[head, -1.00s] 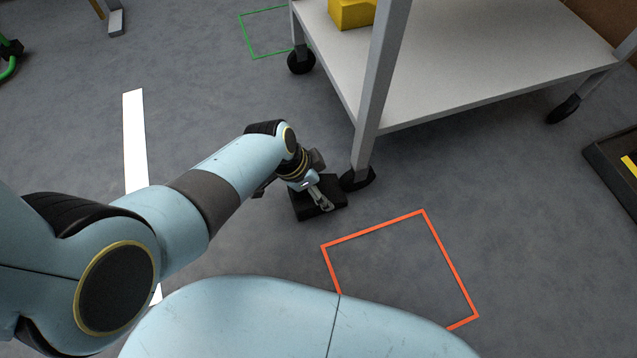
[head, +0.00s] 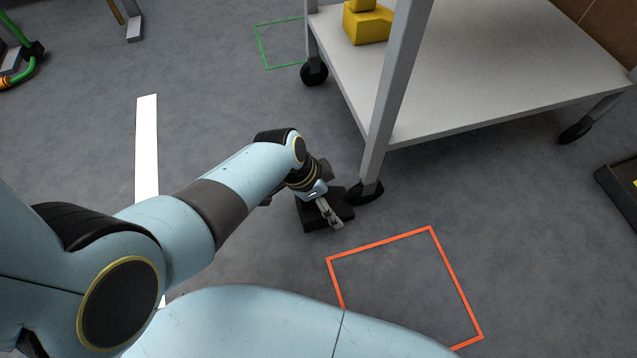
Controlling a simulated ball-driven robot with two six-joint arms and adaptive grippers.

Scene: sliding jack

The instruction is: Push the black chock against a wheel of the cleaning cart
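The black chock (head: 343,209) lies on the grey floor, close beside the near wheel (head: 366,193) of the cleaning cart (head: 470,105). The chock looks very near or touching that wheel; I cannot tell if there is a gap. My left gripper (head: 330,213) reaches down over the chock, and its fingers are at the chock's upper face. The fingers look close together, but whether they are open or shut is unclear. My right gripper is not in view.
Another cart wheel (head: 314,72) stands farther back, and one more (head: 575,131) at the right. An orange outlined square (head: 455,283) and a green outline (head: 262,47) mark the floor. A yellow object (head: 366,24) sits on the cart shelf. A dark tray (head: 615,185) lies at the right edge.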

